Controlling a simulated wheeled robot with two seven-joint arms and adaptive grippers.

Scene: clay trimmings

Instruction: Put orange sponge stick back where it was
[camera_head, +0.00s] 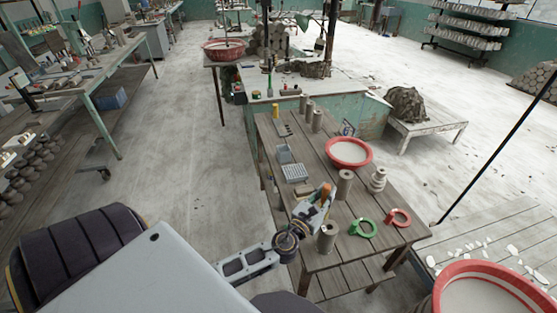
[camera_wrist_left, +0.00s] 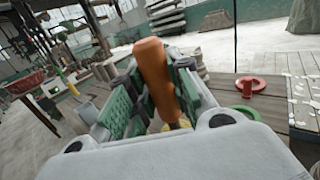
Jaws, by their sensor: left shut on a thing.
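The orange sponge stick (camera_wrist_left: 154,75) stands tilted between the green pads of my left gripper (camera_wrist_left: 152,100) in the left wrist view. The gripper is shut on it, and the stick's lower end is partly hidden by the gripper body. In the head view, my left gripper (camera_head: 316,205) is over the near left part of the wooden table, with the orange stick (camera_head: 326,190) showing at its fingers. I cannot tell how far above the tabletop it is held. My right gripper is not in view.
The wooden table (camera_head: 300,143) carries a grey cylinder (camera_head: 327,237) close by the gripper, another cylinder (camera_head: 345,184), a red basin (camera_head: 348,152), a green ring tool (camera_head: 363,228), a red ring tool (camera_head: 398,218) and a grey basket (camera_head: 295,173). Bare planks lie between them.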

